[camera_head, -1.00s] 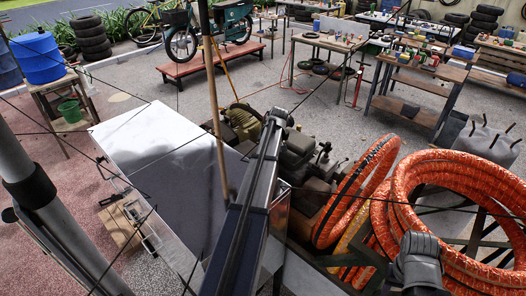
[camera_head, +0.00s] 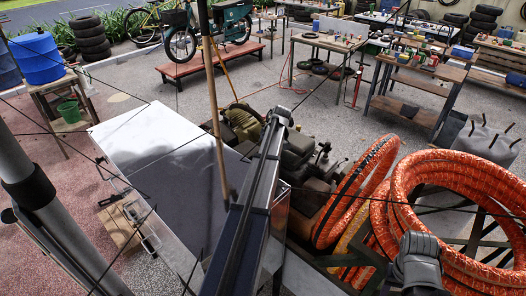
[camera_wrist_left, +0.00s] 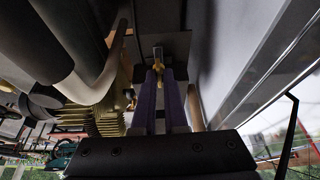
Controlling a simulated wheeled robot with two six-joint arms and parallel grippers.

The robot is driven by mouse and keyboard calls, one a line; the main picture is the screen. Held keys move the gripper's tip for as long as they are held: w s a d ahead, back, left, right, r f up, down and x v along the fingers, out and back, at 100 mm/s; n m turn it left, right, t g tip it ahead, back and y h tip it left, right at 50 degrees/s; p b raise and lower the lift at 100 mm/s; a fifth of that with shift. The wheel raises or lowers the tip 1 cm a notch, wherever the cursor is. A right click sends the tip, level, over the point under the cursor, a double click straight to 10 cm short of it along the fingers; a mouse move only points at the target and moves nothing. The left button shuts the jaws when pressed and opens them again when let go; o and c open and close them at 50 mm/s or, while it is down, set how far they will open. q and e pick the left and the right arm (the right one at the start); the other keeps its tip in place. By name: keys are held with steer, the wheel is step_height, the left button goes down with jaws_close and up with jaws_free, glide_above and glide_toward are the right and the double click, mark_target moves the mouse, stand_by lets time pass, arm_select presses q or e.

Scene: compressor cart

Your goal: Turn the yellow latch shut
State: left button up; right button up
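The yellow latch (camera_wrist_left: 158,56) shows small in the left wrist view, upright against a dark panel just beyond my fingertips. My left gripper (camera_wrist_left: 160,74) points straight at it, with two purple-grey fingers side by side and a narrow gap between them. The latch lines up with this gap. I cannot tell whether the fingers touch or clasp it. The latch and my left gripper cannot be made out in the head view. My right gripper does not show; only a dark grey arm part appears at the lower right.
The cart's pale flat cover (camera_head: 150,150) lies left of the engine (camera_head: 245,125). Orange hose coils (camera_head: 400,195) fill the right side. In the left wrist view, a thick grey pipe (camera_wrist_left: 85,80) and ribbed yellowish part (camera_wrist_left: 100,118) stand close left, and a smooth panel (camera_wrist_left: 225,65) close right.

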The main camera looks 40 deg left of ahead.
arm_select(q)
steer(key=o, duration=0.4)
steer(key=p+v, duration=0.7)
steer(key=shift+d+r, duration=0.15)
steer(key=shift+r, duration=0.2)
stand_by(0.4)
